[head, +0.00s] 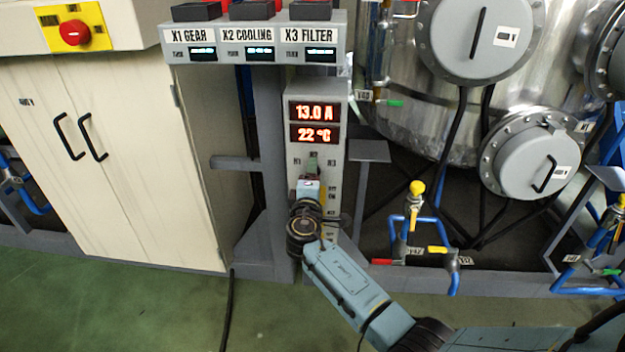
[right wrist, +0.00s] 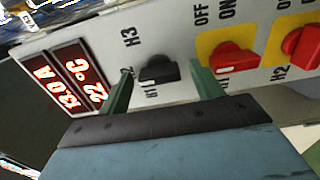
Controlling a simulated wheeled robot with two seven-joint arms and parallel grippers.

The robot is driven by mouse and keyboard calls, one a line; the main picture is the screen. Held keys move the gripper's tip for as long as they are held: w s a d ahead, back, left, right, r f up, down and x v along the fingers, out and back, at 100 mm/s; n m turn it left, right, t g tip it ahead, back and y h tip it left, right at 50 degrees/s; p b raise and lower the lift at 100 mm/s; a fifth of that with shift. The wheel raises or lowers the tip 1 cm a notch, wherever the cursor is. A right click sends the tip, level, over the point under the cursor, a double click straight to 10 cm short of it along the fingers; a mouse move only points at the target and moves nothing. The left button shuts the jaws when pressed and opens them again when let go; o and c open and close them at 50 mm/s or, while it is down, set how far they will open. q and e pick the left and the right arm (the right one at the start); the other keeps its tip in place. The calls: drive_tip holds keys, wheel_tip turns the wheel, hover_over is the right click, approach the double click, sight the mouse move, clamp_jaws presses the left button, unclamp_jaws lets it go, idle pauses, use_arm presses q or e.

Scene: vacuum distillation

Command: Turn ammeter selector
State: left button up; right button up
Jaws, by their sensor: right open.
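The ammeter panel (head: 330,95) is a narrow grey box with red displays reading 13.0 A and 22 °C. Its black selector knob (right wrist: 158,72) shows in the right wrist view, with the labels H1, H2 and H3 around it. My right gripper (head: 312,166) is in front of the panel below the displays and hides most of the knob in the head view. In the right wrist view its two green fingers (right wrist: 163,76) are open, one on each side of the knob, with visible gaps. I cannot tell how deep they reach. My left gripper is not in view.
Two red switches on yellow plates (right wrist: 232,58) (right wrist: 302,46) sit beside the selector, the nearer one close to a finger. Above the panel is a box labelled X1 GEAR, X2 COOLING and X3 FILTER (head: 248,37). A grey ledge (head: 368,151) juts out at the right.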

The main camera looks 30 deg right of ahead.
use_arm(q)
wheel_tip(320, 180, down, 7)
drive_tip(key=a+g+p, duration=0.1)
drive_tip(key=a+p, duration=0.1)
drive_tip(key=p, duration=0.1)
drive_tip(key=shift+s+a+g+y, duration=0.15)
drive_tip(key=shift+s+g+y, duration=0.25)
use_arm(e)
drive_tip(key=v, duration=1.3)
drive_tip(key=shift+s, duration=0.2)
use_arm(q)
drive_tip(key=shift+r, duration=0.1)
